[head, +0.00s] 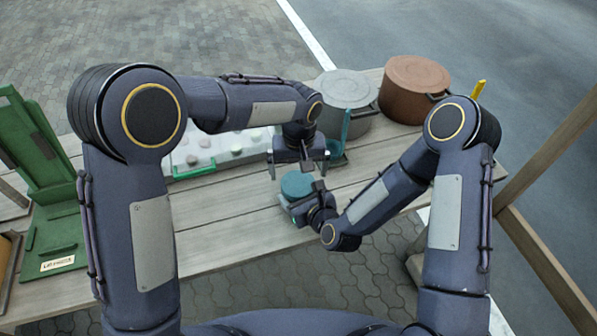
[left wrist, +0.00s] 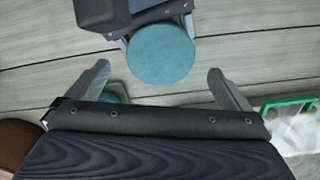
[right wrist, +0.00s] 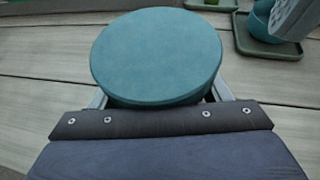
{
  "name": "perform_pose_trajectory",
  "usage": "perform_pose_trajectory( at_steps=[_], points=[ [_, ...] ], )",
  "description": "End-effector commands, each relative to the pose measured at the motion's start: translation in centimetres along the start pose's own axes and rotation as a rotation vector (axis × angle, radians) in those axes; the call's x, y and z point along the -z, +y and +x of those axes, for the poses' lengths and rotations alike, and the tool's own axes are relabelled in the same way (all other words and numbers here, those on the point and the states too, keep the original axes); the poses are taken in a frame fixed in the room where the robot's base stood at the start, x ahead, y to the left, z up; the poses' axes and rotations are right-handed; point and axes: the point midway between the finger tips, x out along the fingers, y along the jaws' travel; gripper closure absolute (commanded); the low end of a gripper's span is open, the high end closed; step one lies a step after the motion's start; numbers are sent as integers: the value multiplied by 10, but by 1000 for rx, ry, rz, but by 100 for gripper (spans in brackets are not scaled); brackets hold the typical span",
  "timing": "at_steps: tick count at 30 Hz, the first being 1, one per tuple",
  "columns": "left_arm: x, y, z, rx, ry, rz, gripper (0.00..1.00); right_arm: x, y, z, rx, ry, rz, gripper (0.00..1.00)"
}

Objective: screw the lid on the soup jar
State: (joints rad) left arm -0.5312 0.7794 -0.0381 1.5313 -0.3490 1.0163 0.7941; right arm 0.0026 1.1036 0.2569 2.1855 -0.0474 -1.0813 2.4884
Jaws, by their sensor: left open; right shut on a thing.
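A flat round teal lid (head: 297,184) sits atop the soup jar at the table's middle; it also shows in the left wrist view (left wrist: 160,54) and the right wrist view (right wrist: 157,55). The lid hides nearly all of the jar, so I cannot tell how tightly it sits. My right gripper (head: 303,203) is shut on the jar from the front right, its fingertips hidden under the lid. My left gripper (head: 298,170) is open above and just behind the lid. In the left wrist view its fingers (left wrist: 158,76) are spread wider than the lid, with nothing between the tips.
A grey pot (head: 345,92) and a brown pot (head: 415,85) stand at the back right. A green saucer (right wrist: 258,38) with a teal cup lies close behind the jar. A pale tray with a green handle (head: 195,173) is left, beside a green stand (head: 45,160). The front planks are clear.

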Motion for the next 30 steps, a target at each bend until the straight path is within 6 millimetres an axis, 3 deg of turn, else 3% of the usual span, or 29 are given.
perform_pose_trajectory(
  at_steps=[8,21,30],
  points=[
    [-1,1,0,-1,-12,-56,3,0,0,0,1,1,0,93],
    [4,-2,-23,2,-57,-576,3,1,0,0,1,2,0,93],
    [5,-2,-26,3,-55,-626,3,1,0,0,1,3,1,93]
  ],
)
